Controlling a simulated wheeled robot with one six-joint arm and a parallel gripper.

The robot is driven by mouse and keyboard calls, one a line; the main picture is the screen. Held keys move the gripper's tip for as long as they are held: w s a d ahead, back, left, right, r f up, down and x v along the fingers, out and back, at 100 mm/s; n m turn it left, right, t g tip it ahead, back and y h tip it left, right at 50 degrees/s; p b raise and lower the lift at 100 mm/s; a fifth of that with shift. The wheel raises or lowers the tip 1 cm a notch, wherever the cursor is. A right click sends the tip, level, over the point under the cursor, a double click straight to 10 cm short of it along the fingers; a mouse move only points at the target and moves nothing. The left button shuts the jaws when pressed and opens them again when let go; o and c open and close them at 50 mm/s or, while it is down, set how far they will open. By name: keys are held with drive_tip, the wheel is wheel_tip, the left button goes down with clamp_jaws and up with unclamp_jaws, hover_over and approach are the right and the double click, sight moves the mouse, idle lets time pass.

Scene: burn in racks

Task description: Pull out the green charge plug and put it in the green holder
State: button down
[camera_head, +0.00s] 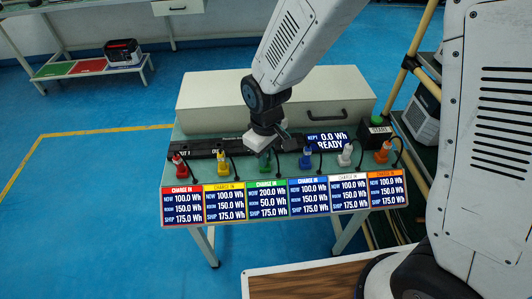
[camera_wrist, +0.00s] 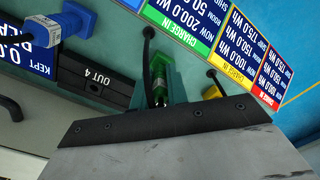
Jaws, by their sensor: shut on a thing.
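The green charge plug (camera_head: 265,166) is upright in the row of coloured plugs, above the green-headed CHARGE IN label reading 200.0 Wh. It also shows in the wrist view (camera_wrist: 160,72), with a black cable at its top. Whether the plug is still fully seated cannot be told. No green holder can be clearly made out; a green panel (camera_head: 54,70) lies on the far-left shelf.
A yellow plug (camera_head: 222,162) and a blue plug (camera_head: 305,160) stand close on either side. A black OUT 4 block (camera_wrist: 95,80) lies near the plugs. A pale case (camera_head: 340,92) stands behind. A START box with a green button (camera_head: 378,117) is at right.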

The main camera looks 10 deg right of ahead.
drive_tip(key=c, duration=1.3)
unclamp_jaws()
drive_tip(key=shift+f, duration=0.1)
wheel_tip(320, 180, up, 8)
drive_tip(key=shift+f, duration=0.1)
drive_tip(key=s+d+r+m, duration=0.4)
drive_tip(key=s+d+r, duration=0.4)
drive_tip(key=s+d, duration=0.1)
drive_tip(key=s+d+r+m+t, duration=0.1)
drive_tip(key=s+d+r+m, duration=0.3)
drive_tip(key=s+d+r, duration=0.4)
drive_tip(key=s+d, duration=0.2)
drive_tip(key=d, duration=0.1)
